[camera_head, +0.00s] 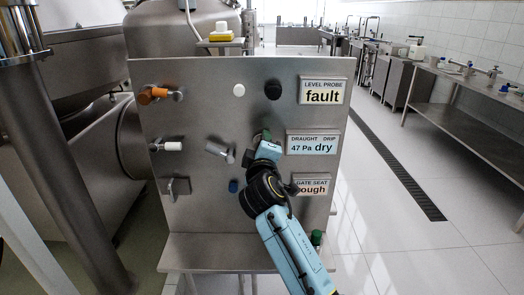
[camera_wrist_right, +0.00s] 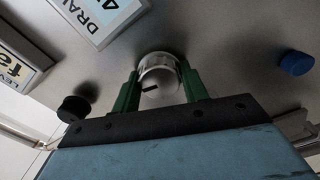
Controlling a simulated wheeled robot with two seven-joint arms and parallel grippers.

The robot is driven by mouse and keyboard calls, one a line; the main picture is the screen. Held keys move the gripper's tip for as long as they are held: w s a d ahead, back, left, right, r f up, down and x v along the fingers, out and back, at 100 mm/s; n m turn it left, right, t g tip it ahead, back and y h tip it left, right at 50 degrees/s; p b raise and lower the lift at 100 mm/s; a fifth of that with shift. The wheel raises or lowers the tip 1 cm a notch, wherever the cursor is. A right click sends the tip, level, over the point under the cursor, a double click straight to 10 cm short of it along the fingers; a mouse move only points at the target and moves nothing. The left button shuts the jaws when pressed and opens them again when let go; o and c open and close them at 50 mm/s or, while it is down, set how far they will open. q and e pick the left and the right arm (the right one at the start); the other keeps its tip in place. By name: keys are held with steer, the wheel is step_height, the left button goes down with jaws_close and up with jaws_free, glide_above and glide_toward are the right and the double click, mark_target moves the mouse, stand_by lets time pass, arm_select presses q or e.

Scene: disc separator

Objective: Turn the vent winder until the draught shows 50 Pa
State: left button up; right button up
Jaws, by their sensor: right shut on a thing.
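The steel panel (camera_head: 205,90) fills the middle of the head view. Its draught and drip display (camera_head: 312,143) reads 47 Pa and dry; part of it shows in the wrist view (camera_wrist_right: 98,15). My right gripper (camera_head: 265,137) is at the panel, just left of that display. In the right wrist view its green fingers (camera_wrist_right: 160,90) are shut on a round pale metal knob (camera_wrist_right: 158,68) with a short dark mark on its face. No label shows on this knob, and my gripper mostly hides it in the head view. My left gripper is not in view.
The panel also carries an orange-handled lever (camera_head: 154,95), a white-handled lever (camera_head: 170,146), a tilted metal handle (camera_head: 219,152), a black knob (camera_head: 273,90) and a blue knob (camera_wrist_right: 296,63). The level probe display (camera_head: 323,91) reads fault. My arm partly covers the gate seat display (camera_head: 313,186).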

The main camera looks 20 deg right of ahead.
steer(key=shift+m, duration=0.9)
steer(key=shift+b, duration=0.3)
steer(key=o, duration=1)
steer(key=v, duration=1.3)
steer(key=shift+s+p, duration=0.25)
steer(key=shift+p, duration=0.1)
steer(key=shift+a, duration=0.1)
